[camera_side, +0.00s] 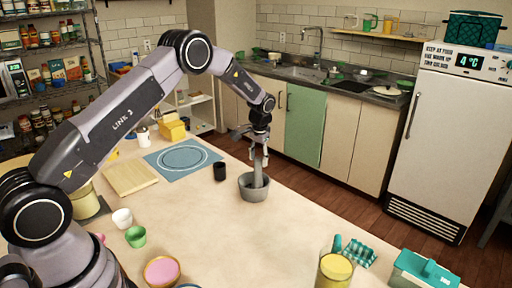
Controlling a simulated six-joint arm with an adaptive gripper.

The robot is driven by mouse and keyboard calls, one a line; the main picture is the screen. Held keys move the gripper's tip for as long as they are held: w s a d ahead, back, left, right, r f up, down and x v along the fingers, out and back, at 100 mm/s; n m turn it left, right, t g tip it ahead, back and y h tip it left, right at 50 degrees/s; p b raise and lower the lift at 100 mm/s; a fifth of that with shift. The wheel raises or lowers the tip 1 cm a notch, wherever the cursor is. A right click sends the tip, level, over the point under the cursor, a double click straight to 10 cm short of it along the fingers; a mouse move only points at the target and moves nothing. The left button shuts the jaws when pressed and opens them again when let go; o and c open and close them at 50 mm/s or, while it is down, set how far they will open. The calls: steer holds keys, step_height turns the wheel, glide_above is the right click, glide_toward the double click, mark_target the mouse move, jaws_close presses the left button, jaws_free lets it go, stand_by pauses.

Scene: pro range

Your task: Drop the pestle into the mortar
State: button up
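The grey stone mortar (254,194) stands on the table, right of the middle, with its opening up. The grey pestle (258,176) is nearly upright over it, with its lower end inside the mortar's rim. My gripper (259,162) points down directly above the mortar, with its fingers around the pestle's upper part. At this size I cannot tell whether the fingers press on the pestle. The pestle's bottom end is hidden in the mortar, so I cannot tell whether it touches the floor of the bowl.
A black cup (220,172) stands close left of the mortar. White (122,218) and green (136,237) cups, a pink bowl (162,271) and a yellow-filled jar (335,270) stand nearer. Table right of the mortar is clear.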

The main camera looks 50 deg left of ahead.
steer(key=shift+o, duration=0.8)
step_height(320, 180, up, 12)
steer(key=d, duration=0.1)
steer(key=shift+s+d, duration=0.3)
steer(key=shift+s, duration=0.15)
steer(key=s+d+r+t, duration=0.1)
steer(key=s+d+r, duration=0.1)
steer(key=s+r, duration=0.6)
steer(key=s+d+r+t, duration=0.1)
steer(key=s+d+r, duration=0.1)
steer(key=s+r, duration=0.6)
steer(key=s+d+m+t+h, duration=0.1)
steer(key=s+d+t, duration=0.1)
steer(key=s, duration=2.2)
steer(key=shift+d+f+t+h, duration=0.3)
steer(key=shift+d, duration=0.1)
